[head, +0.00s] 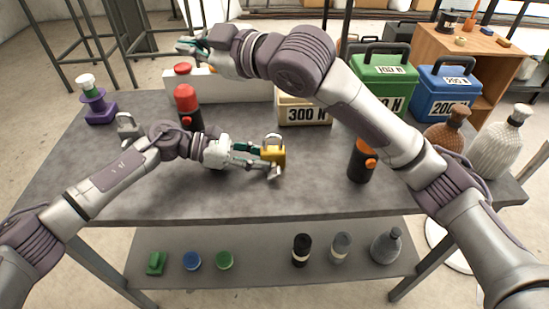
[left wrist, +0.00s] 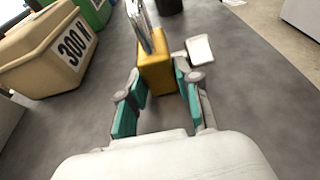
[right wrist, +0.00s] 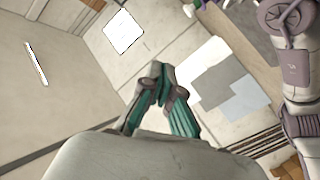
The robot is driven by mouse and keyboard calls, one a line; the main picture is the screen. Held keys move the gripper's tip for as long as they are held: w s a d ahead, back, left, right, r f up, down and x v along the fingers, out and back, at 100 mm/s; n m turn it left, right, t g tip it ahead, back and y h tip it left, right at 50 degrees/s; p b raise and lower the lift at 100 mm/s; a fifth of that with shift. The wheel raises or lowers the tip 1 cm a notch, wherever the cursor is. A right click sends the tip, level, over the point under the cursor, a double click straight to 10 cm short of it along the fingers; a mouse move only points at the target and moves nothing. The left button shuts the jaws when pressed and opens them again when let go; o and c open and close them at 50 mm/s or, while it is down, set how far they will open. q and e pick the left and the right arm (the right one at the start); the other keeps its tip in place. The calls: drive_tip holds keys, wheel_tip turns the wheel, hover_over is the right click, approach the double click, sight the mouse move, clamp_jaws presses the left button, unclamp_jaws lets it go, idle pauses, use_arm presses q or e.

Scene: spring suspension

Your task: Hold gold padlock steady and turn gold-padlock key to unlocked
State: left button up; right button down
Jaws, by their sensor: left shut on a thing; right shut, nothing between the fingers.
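The gold padlock (head: 274,155) stands on the table with its silver shackle up; it also shows in the left wrist view (left wrist: 155,72). My left gripper (head: 262,158) is shut on its body, with one finger on each side (left wrist: 160,82). A pale, flat piece (left wrist: 200,50) sticks out beside the padlock next to one finger; it may be the key, but I cannot tell its turn. My right gripper (head: 190,46) is shut and empty, raised high over the back left of the table; its fingertips meet in the right wrist view (right wrist: 165,78).
A grey padlock (head: 128,127) and a purple stand (head: 97,108) are at the left. A red-topped black cylinder (head: 188,105), a 300 N box (head: 303,112) and an orange-and-black cylinder (head: 361,162) surround the middle. My right arm crosses above the right side. The front strip is clear.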

use_arm(q)
drive_tip(key=shift+a, duration=0.1)
use_arm(e)
wheel_tip(320, 180, down, 7)
drive_tip(key=d+g+h, duration=0.2)
drive_tip(key=g+h, duration=0.1)
drive_tip(key=h, duration=0.2)
use_arm(q)
drive_tip(key=shift+w, duration=0.1)
use_arm(e)
drive_tip(key=g+h, duration=0.6)
drive_tip(key=h, duration=0.1)
hover_over(272, 172)
wheel_tip(272, 172, down, 3)
drive_tip(key=shift+n, duration=0.3)
drive_tip(key=f, duration=0.3)
drive_tip(key=a+f, duration=0.1)
drive_tip(key=f, duration=0.5)
drive_tip(key=shift+a+f, duration=0.3)
drive_tip(key=shift+a, duration=0.05)
drive_tip(key=shift+w+d+f, duration=0.1)
drive_tip(key=shift+d+f, duration=0.6)
drive_tip(key=shift+f, duration=0.2)
drive_tip(key=shift+d+f, duration=0.4)
drive_tip(key=shift+f, duration=0.1)
